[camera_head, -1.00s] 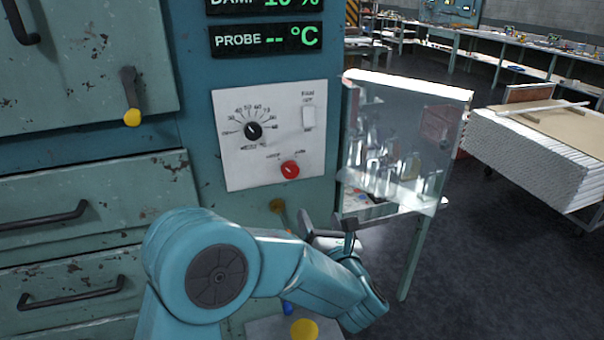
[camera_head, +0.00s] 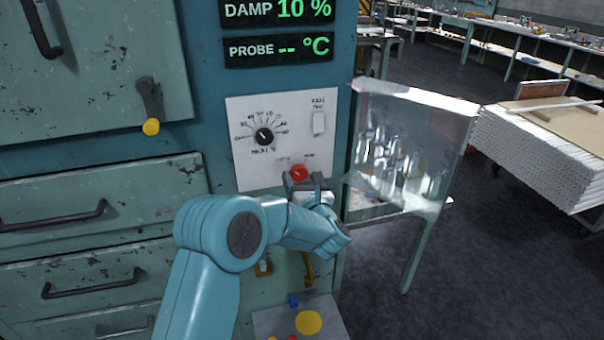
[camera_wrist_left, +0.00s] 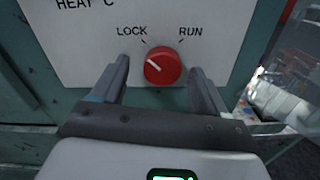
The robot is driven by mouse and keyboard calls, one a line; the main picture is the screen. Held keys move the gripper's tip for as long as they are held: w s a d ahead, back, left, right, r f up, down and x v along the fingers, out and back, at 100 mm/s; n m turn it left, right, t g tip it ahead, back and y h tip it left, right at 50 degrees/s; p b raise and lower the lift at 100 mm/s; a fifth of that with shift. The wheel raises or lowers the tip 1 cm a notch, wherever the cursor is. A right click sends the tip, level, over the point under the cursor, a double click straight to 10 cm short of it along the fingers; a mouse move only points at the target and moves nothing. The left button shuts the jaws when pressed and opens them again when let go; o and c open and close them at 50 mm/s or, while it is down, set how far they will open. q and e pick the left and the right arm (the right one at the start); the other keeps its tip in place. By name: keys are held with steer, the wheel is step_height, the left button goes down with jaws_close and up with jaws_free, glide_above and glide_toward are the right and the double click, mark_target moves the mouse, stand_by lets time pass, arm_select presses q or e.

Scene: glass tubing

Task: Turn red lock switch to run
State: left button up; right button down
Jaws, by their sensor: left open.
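The red lock switch (camera_head: 299,173) is a round knob low on the white control panel (camera_head: 240,170). In the left wrist view the red knob (camera_wrist_left: 163,66) sits below the words LOCK and RUN, and its pale pointer line aims up-left toward LOCK. My left gripper (camera_head: 304,180) is open just below and in front of the knob. In the left wrist view its two fingers (camera_wrist_left: 158,82) stand on either side of the knob, with gaps on both sides. Whether the fingertips reach the knob's depth is hard to tell. My right gripper is not in view.
A black dial (camera_head: 264,136) and a white switch (camera_head: 318,123) are on the same panel above the knob. A transparent panel (camera_head: 408,150) stands close to the right. A lever with a yellow knob (camera_head: 151,127) is at left. Open floor lies right.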

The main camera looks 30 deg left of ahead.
arm_select(q)
steer(key=shift+w+a, duration=0.15)
steer(key=shift+w, duration=0.2)
